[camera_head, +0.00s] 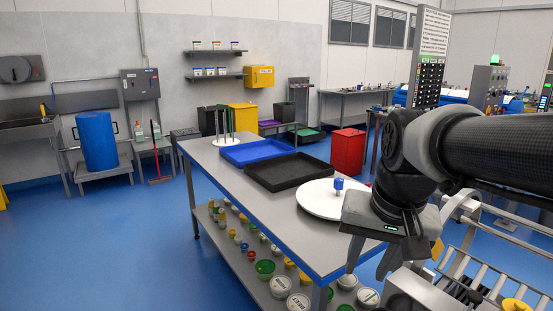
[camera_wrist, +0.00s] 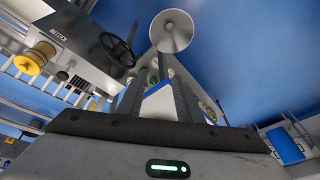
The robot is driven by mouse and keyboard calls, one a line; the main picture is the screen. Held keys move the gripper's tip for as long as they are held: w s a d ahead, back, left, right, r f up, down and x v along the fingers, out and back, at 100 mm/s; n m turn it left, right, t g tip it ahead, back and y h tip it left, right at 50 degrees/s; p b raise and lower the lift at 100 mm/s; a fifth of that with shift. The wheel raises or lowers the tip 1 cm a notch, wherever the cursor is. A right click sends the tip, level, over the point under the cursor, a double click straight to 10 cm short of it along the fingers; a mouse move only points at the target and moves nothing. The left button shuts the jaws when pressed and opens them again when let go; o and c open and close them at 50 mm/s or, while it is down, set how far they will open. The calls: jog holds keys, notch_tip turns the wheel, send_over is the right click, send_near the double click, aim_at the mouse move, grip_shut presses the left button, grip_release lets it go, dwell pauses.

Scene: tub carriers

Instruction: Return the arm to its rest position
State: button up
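My gripper (camera_head: 367,272) hangs at the right of the head view, with its fingers pointing down in front of the near end of the workbench (camera_head: 318,235). Its two dark fingers stand apart with nothing seen between them. In the wrist view the gripper (camera_wrist: 156,92) also shows spread fingers, with a blue-and-white bench corner behind the gap. My arm comes in from the right edge, bent at a dark joint above the gripper.
The bench carries a blue tray (camera_head: 257,152), a black tray (camera_head: 289,172) and a white round plate (camera_head: 318,205) with a small blue-topped item (camera_head: 338,187). Several tubs and lids fill its lower shelf. A metal-railed frame (camera_head: 480,270) stands right of the gripper. Open blue floor (camera_head: 120,240) lies left.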

jog(key=s+a+f+n+t, duration=0.2)
jog(key=s+n, duration=0.1)
jog(key=s, duration=0.6)
notch_tip(320, 180, up, 14)
jog(key=p, duration=1.4)
jog(key=shift+w+d+r, duration=0.15)
jog(key=shift+d+r, duration=0.05)
jog(key=shift+d, duration=0.05)
